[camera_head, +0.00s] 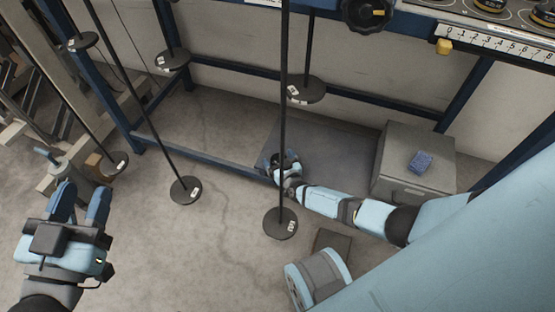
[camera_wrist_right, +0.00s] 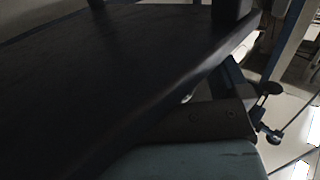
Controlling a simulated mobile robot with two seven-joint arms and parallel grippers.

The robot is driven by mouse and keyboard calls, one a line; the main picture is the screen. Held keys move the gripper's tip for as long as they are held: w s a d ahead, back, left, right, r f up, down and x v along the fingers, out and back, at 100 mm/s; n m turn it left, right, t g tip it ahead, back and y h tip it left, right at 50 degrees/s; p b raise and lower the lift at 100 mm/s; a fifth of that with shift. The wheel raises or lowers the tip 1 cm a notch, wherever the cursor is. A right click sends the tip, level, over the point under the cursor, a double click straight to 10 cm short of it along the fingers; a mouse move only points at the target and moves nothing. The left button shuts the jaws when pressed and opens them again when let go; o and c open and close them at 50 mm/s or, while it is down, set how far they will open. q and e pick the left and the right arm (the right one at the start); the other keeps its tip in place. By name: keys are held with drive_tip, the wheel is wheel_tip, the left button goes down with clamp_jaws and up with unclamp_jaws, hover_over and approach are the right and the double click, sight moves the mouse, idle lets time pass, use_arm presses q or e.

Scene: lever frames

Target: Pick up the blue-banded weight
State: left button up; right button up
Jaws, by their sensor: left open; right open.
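I cannot make out a weight with a blue band in either view. Dark weights with yellow markings (camera_head: 490,5) sit in round recesses at the top right of the head view, partly cut off by the frame edge. My left gripper (camera_head: 82,200) is open and empty at the lower left, over bare floor. My right gripper (camera_head: 280,160) is low beneath the frame, by the left edge of a dark flat plate (camera_head: 335,150). It is open; its fingers are small and partly hidden behind a hanging rod. The right wrist view is mostly filled by a dark surface (camera_wrist_right: 110,70) close up.
Several dark discs hang on long rods, including one (camera_head: 280,223) in front of my right arm. Blue frame bars (camera_head: 230,163) cross low. A numbered scale (camera_head: 500,42) has a yellow slider (camera_head: 444,47).

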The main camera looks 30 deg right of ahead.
drive_tip(key=shift+c, duration=0.2)
drive_tip(key=shift+r, duration=0.1)
drive_tip(key=c, duration=1.1)
